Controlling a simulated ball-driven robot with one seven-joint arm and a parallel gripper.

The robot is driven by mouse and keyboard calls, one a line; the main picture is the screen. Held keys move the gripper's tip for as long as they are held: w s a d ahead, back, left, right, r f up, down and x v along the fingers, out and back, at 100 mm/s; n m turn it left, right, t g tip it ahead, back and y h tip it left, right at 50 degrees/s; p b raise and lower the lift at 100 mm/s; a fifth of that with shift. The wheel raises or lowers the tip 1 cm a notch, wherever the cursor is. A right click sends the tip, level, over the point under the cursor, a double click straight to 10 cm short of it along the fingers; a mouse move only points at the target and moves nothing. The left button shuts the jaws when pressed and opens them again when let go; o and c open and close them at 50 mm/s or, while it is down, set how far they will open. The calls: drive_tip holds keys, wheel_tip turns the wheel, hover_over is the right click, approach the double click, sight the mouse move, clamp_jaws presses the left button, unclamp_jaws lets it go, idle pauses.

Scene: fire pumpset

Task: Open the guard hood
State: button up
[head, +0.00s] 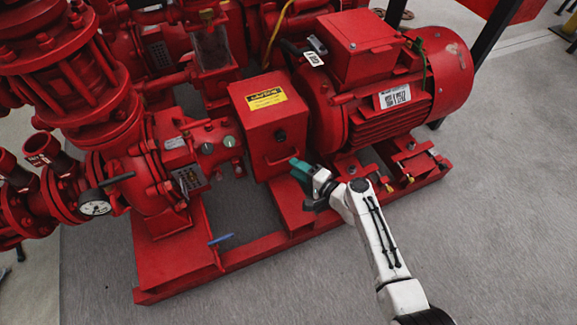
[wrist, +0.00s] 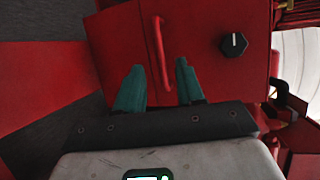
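The guard hood (head: 268,122) is a red box with a yellow label on its sloped top, between the pump and the motor. It looks closed. In the wrist view the hood's front face (wrist: 205,75) fills the middle, with a thin red bar handle (wrist: 161,52) and a black knob (wrist: 234,43). My gripper (head: 295,163) is at the hood's front, near the handle. In the wrist view my gripper's two teal fingers (wrist: 159,68) are apart, one on each side of the handle's lower end. Whether they touch it I cannot tell.
The red motor (head: 395,85) stands right of the hood. The pump body (head: 180,150) with gauge (head: 95,205) and valves stands left. A red base frame (head: 300,220) runs below, with a blue lever (head: 221,239). The grey floor in front is clear.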

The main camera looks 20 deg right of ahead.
drive_tip(key=shift+b+x, duration=0.5)
drive_tip(key=shift+x, duration=1.45)
drive_tip(key=shift+c, duration=0.2)
clamp_jaws()
